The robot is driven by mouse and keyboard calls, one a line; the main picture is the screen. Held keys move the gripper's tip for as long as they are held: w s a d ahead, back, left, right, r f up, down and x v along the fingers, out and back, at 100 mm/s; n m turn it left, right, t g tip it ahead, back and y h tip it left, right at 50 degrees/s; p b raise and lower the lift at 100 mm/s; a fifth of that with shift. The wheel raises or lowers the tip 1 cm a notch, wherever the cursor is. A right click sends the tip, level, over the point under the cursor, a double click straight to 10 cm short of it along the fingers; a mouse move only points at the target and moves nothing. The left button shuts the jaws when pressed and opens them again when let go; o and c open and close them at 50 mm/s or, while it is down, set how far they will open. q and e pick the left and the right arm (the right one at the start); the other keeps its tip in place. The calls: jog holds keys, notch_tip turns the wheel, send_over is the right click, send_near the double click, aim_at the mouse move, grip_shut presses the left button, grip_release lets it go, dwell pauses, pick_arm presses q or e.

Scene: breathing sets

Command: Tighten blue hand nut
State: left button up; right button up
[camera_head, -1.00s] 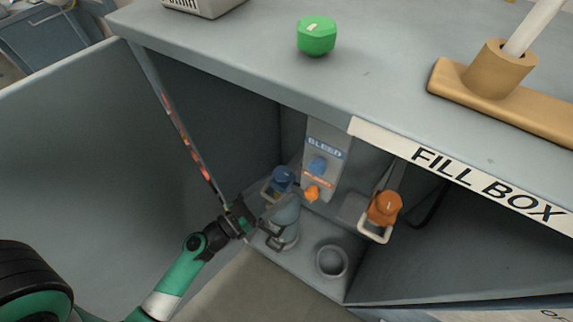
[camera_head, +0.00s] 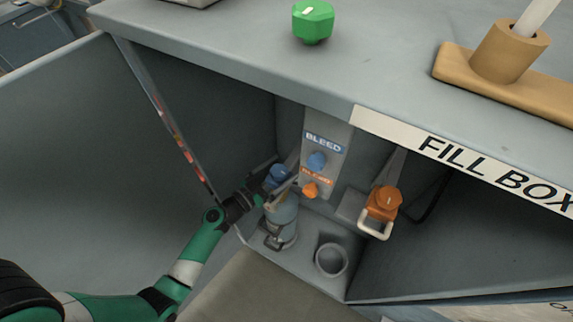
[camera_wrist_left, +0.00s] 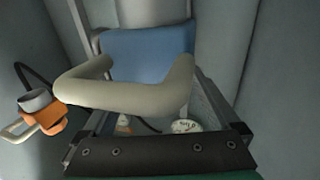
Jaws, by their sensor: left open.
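The blue hand nut (camera_head: 277,174) is at the top of a grey cylinder inside the fill box, partly hidden by my gripper. In the left wrist view a blue body (camera_wrist_left: 150,52) fills the middle, with a pale loop handle (camera_wrist_left: 125,92) in front of it. My left gripper (camera_head: 285,170) is open, with its fingers on either side of the blue nut in the head view. I cannot tell whether the fingers touch it. My right gripper is not in view.
A green knob (camera_head: 313,22) sits on the box top.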

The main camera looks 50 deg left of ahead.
pick_arm(q)
jog(key=shift+w+a, duration=0.15)
jog(key=shift+w, duration=1)
jog(key=c, duration=1.4)
jog(key=shift+o, duration=0.2)
jog(key=shift+f+y, duration=0.2)
jog(key=shift+y, duration=0.1)
